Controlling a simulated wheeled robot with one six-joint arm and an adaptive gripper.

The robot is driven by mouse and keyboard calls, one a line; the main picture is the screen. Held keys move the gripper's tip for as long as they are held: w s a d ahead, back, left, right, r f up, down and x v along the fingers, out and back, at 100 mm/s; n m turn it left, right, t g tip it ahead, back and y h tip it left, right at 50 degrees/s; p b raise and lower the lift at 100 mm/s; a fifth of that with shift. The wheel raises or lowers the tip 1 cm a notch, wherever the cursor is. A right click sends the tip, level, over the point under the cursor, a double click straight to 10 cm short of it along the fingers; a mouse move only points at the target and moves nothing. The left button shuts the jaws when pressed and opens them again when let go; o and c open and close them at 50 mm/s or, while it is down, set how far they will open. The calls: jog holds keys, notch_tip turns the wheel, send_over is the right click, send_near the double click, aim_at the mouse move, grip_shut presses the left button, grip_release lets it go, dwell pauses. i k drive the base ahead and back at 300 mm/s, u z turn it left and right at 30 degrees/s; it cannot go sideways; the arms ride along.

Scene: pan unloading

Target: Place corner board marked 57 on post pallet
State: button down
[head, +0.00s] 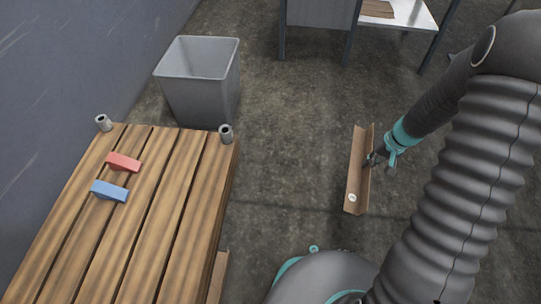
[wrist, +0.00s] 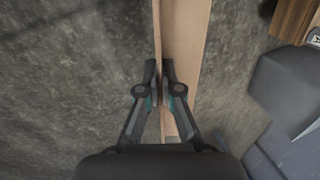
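A long brown L-shaped corner board (head: 355,165) is at my gripper, upright over the floor in the head view, with a small round white label near its lower end; the number is too small to read. My gripper (head: 372,160) is closed on one flange of the board about midway along it. In the wrist view the board (wrist: 187,45) runs top to bottom between the fingertips of my gripper (wrist: 159,80). The post pallet (head: 125,230), with wooden slats and short grey posts at its far corners, is at the left in the head view.
A red wedge block (head: 124,162) and a blue wedge block (head: 109,191) lie on the pallet. A grey bin (head: 200,85) stands behind it. A table (head: 400,14) with brown pieces is at the back. The floor between pallet and board is clear.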

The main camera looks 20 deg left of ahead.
aim_at(168, 224)
jog(key=z, duration=0.7)
jog(key=i, duration=1.55)
jog(key=u, duration=3.35)
jog(key=i, duration=1)
jog(key=u, duration=0.05)
